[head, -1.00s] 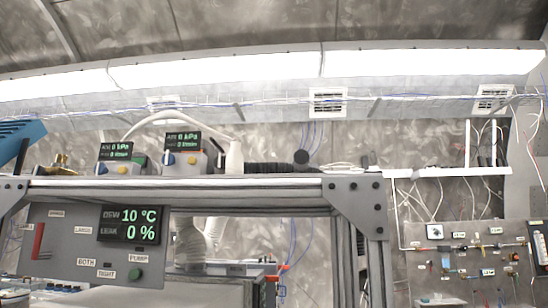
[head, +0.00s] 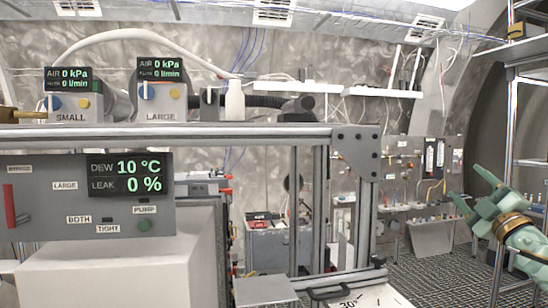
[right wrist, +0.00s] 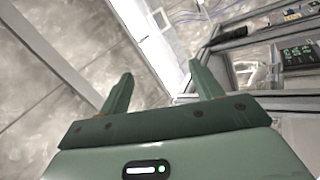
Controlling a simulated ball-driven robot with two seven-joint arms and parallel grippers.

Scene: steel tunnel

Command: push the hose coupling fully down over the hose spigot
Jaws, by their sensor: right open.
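My right gripper (head: 468,186) is at the right of the head view, green, with its fingers apart and empty. In the right wrist view (right wrist: 157,76) its two fingers stand open with nothing between them. It is well to the right of the bench frame, apart from everything on it. A pale hose (head: 140,33) arches over the units on the top shelf to a white upright fitting (head: 235,100). A dark ribbed hose (head: 265,101) lies to its right. I cannot tell which piece is the hose coupling or the spigot.
Two display units, SMALL (head: 70,92) and LARGE (head: 162,90), stand on the metal frame (head: 180,133). A control panel (head: 80,205) hangs below. A frame post (head: 362,195) stands between the bench and my right gripper. Shelving (head: 512,110) rises at the far right.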

